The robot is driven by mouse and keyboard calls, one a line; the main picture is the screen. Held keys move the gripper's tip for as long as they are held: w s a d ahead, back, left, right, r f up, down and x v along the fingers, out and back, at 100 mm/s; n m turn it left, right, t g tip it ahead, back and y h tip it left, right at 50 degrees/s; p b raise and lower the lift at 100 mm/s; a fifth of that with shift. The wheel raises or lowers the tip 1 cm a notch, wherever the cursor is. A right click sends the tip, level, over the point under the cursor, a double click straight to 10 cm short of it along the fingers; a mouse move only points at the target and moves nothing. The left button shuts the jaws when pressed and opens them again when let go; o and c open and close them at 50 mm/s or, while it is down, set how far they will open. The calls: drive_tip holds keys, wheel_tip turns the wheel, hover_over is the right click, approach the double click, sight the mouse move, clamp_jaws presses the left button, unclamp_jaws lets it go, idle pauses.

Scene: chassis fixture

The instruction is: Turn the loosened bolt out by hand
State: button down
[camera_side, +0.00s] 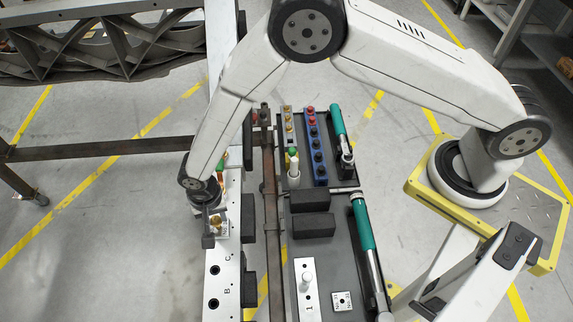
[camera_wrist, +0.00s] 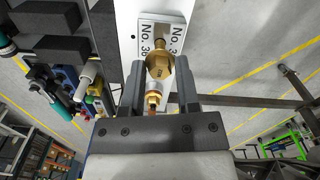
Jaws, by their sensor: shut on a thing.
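A brass bolt (camera_wrist: 159,67) with a hex section sits between the fingers of my gripper (camera_wrist: 160,75) in the wrist view. My gripper (camera_side: 213,228) is shut on it. In the side view the brass (camera_side: 217,221) shows only as a small patch by the fingers, at the white rail (camera_side: 222,262). A white plate marked "No. 36" (camera_wrist: 150,32) lies behind the bolt. I cannot tell how deep the bolt sits in its hole, as the gripper hides its foot.
Open holes marked C (camera_side: 214,270) and B (camera_side: 213,303) lie along the rail toward the front. Right of the rail, a dark tray (camera_side: 340,262) holds green-handled tools (camera_side: 362,222), black foam blocks (camera_side: 312,225) and a blue socket rack (camera_side: 317,150). Grey floor is clear at left.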

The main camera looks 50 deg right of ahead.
drive_tip(key=shift+r, duration=2.1)
drive_tip(key=shift+r, duration=0.1)
